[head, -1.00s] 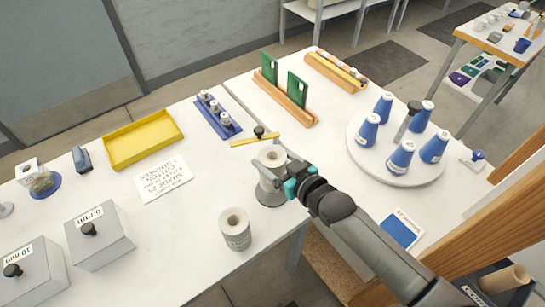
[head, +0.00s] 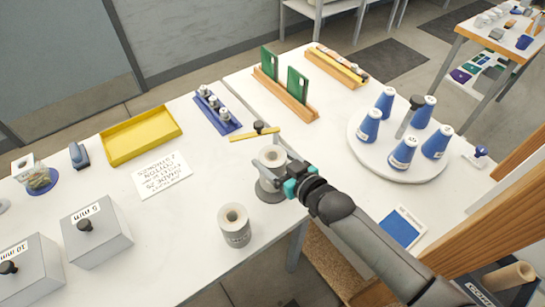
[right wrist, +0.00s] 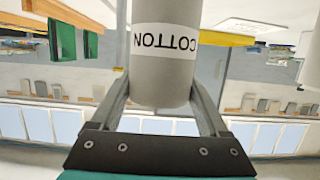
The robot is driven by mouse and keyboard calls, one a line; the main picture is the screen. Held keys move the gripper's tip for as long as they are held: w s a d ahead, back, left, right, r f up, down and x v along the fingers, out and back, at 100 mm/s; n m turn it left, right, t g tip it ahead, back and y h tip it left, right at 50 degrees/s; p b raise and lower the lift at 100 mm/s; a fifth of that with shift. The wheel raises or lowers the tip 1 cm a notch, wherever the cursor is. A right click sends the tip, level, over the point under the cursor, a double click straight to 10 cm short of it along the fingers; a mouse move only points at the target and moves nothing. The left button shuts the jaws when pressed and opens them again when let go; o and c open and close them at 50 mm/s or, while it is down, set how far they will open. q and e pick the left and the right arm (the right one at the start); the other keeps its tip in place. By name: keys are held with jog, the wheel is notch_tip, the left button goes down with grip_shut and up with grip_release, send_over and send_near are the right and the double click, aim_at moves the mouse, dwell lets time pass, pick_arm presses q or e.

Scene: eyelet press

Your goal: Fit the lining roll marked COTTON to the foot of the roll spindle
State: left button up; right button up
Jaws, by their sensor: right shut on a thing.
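The grey COTTON lining roll (head: 272,156) is upright in my right gripper (head: 280,178), at the bench edge in the head view. The right wrist view shows the roll (right wrist: 162,75) between both fingers (right wrist: 160,95), its COTTON label upside down in the picture. Below the roll is a round grey foot (head: 268,193), which I take for the spindle's foot. The spindle's shaft is not visible. The roll and gripper cover much of the foot, so I cannot tell whether they touch. My left gripper is not in view.
A second grey roll (head: 235,226) stands to the lower left. A yellow bar with a black knob (head: 256,135) lies just behind. A round white stand (head: 364,157) with several blue cones is to the right. A yellow tray (head: 150,118) and grey boxes (head: 98,243) are left.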

jog(key=shift+f+b, duration=1.05)
jog(key=shift+f, duration=0.3)
jog(key=o, duration=1.4)
jog(key=shift+r, duration=0.1)
jog(key=shift+r+p, duration=2.45)
jog(key=shift+p, duration=0.2)
jog(key=shift+f, duration=0.1)
